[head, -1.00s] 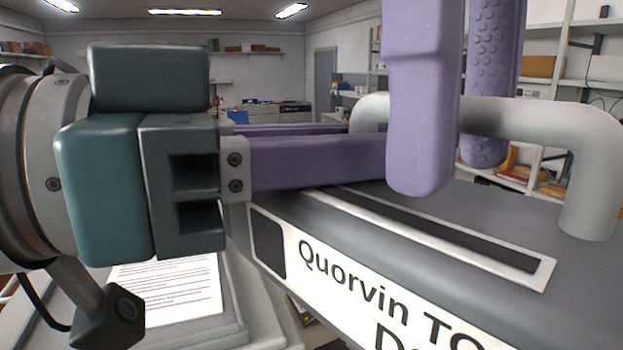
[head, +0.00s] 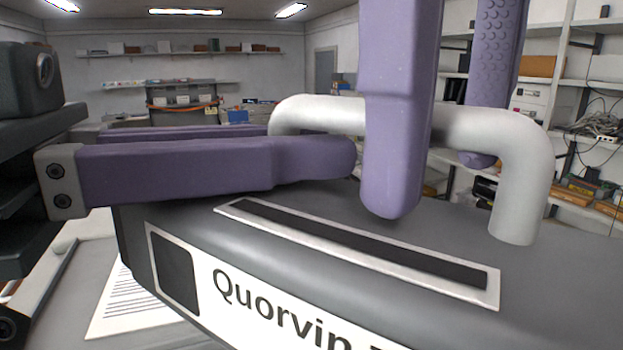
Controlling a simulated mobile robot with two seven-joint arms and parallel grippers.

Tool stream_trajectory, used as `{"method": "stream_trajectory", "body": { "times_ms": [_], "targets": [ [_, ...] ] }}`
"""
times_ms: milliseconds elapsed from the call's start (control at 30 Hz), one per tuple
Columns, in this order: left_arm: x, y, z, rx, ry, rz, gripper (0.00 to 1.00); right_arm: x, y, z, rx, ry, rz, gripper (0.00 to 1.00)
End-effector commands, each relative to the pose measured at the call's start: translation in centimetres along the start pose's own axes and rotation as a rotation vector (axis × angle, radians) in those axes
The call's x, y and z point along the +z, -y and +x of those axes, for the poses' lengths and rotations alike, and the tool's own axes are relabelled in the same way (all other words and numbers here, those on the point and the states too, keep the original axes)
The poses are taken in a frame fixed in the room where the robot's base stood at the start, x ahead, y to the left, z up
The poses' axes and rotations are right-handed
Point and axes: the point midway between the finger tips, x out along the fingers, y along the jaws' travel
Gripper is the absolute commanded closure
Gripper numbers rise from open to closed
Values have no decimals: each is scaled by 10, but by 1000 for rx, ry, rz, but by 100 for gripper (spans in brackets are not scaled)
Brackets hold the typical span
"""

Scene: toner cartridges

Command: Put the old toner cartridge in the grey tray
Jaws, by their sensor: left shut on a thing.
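A large dark grey toner cartridge (head: 590,270) fills the lower right of the head view, its white label reading "Quorvin". Nothing visible marks it as old. A light grey bar handle (head: 525,185) arches over its top. My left gripper (head: 310,150) comes in level from the left, shut on the handle's left end, one purple finger in front and one behind. My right gripper (head: 440,185) points down from above, open, its fingers in front of and behind the handle's middle with a gap between them. I cannot make out the grey tray.
A printed sheet (head: 125,305) lies on a pale surface at lower left, partly covered by the cartridge. Shelves with boxes and cables (head: 600,125) stand at the right. A cabinet (head: 180,95) stands at the back wall.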

Motion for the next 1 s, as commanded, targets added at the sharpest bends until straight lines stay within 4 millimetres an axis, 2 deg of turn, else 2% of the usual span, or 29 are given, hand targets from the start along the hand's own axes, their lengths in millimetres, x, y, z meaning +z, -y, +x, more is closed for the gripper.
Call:
{"method": "stream_trajectory", "body": {
  "times_ms": [133,500,1000],
  "targets": [
    [-2,-1,7,4,-4,1,100,0,-4,0,11,3,10,48],
    [-2,-1,49,3,-5,0,100,0,-2,-3,4,1,4,48],
    [-2,-1,53,4,-2,0,100,-2,0,-6,-7,-5,2,48]
  ]
}}
